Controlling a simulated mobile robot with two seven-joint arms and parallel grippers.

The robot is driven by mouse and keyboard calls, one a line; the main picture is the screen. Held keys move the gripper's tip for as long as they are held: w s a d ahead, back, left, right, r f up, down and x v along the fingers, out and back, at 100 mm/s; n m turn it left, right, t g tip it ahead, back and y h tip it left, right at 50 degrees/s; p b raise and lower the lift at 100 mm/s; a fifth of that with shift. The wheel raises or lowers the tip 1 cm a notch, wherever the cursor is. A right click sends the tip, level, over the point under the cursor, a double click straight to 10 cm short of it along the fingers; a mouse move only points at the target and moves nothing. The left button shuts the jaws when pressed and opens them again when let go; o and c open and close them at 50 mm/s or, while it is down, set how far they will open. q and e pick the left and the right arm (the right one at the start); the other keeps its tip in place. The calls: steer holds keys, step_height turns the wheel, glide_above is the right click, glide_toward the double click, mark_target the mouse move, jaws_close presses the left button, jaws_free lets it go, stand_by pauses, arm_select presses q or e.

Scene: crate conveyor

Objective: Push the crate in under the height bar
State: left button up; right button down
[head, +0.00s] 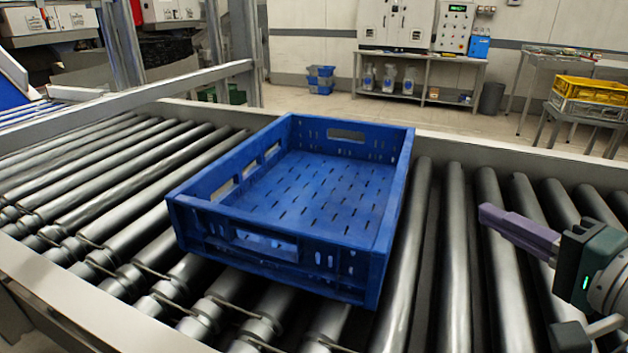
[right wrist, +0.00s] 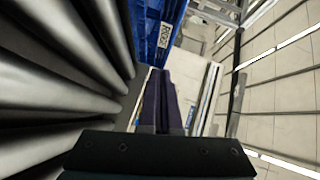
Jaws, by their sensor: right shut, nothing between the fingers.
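The blue plastic crate (head: 290,265) sits empty and upright on the conveyor rollers, turned a little to the rollers. Its blue wall also shows in the right wrist view (right wrist: 145,35), with a white label on it. My right gripper (head: 484,213) is to the right of the crate, above the rollers, with its purple fingers shut and empty, pointing left. A clear gap separates the fingertips from the crate in the head view. In the right wrist view the shut fingers (right wrist: 166,75) point toward the crate. My left gripper is not in view.
Rollers (head: 110,165) lie free to the left of the crate. Grey metal posts and a beam (head: 190,82) stand at the back left. The conveyor's far side rail (head: 500,155) runs behind the crate. A stand with yellow crates (head: 590,90) is at the back right.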

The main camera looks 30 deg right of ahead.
steer(key=shift+m+t, duration=0.7)
steer(key=f+b, duration=0.1)
steer(key=d+f+b, duration=0.1)
steer(key=f+b, duration=0.1)
steer(key=f, duration=0.1)
steer(key=shift+s+d, duration=0.25)
steer(key=shift+d+y+b, duration=0.15)
steer(key=shift+y+b, duration=0.15)
steer(key=shift+b, duration=0.2)
steer(key=shift+w, duration=0.2)
steer(key=w, duration=0.3)
steer(key=w+b, duration=0.1)
steer(key=w, duration=0.5)
steer(key=shift+w+d+r, duration=0.1)
steer(key=shift+w+d, duration=0.2)
steer(key=shift+w, duration=0.05)
steer(key=shift+w+a, duration=0.85)
steer(key=shift+a, duration=0.1)
steer(key=shift+w+a, duration=0.4)
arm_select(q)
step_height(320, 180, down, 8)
